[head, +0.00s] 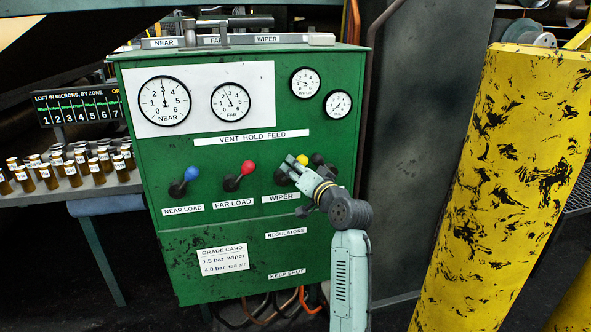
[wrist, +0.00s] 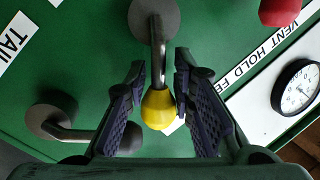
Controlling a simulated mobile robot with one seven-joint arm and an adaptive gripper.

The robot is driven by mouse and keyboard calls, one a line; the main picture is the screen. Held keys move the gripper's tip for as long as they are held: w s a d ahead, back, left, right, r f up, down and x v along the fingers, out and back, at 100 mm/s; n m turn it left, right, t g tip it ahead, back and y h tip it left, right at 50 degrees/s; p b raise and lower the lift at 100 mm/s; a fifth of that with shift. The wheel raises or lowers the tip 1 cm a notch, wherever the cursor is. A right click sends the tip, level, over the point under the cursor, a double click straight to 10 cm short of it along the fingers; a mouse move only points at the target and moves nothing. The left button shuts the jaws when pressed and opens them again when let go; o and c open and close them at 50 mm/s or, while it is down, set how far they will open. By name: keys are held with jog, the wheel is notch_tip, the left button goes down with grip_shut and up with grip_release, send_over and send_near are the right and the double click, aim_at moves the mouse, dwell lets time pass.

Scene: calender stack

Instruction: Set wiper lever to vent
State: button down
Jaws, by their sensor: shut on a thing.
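The wiper lever has a yellow knob (head: 303,159) and a dark round hub (head: 281,177), above the WIPER label (head: 281,198) on the green cabinet. Its arm leans up and to the right in the head view, partly hidden by my fingers. In the wrist view the yellow knob (wrist: 157,112) sits between my two dark ridged fingers, with the hub (wrist: 153,18) above it. My gripper (head: 297,163) is shut on the yellow knob. The VENT HOLD FEED strip (head: 251,138) runs above the levers.
The blue near load lever (head: 191,174) and red far load lever (head: 247,167) stand to the left. A black-knobbed lever (head: 318,159) is close on the right; it also shows in the wrist view (wrist: 108,138).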

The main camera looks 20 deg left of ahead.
jog(key=shift+a+r+n, duration=0.1)
jog(key=shift+n, duration=0.3)
dwell(0.5)
jog(key=n, duration=0.1)
jog(key=s+a+n+h+b, duration=0.1)
jog(key=n, duration=0.1)
jog(key=shift+r, duration=0.4)
jog(key=a+n, duration=0.1)
jog(key=n, duration=0.1)
jog(key=s+n+h, duration=0.1)
jog(key=n, duration=0.1)
jog(key=shift+a+r, duration=0.15)
jog(key=shift+a, duration=0.25)
jog(key=n, duration=0.1)
jog(key=a+n+h, duration=0.1)
jog(key=s+n+b, duration=0.1)
jog(key=shift+a+f+h, duration=0.25)
jog(key=shift+h, duration=0.15)
jog(key=shift+s+a+f+n+h+b, duration=0.15)
jog(key=shift+a+f+n, duration=0.1)
jog(key=shift+n, duration=0.4)
jog(key=shift+s+a+f+n+h+b, duration=0.15)
jog(key=shift+a+n, duration=0.1)
jog(key=shift+n, duration=0.4)
jog(key=c, duration=1.3)
grip_release()
jog(key=shift+d, duration=0.15)
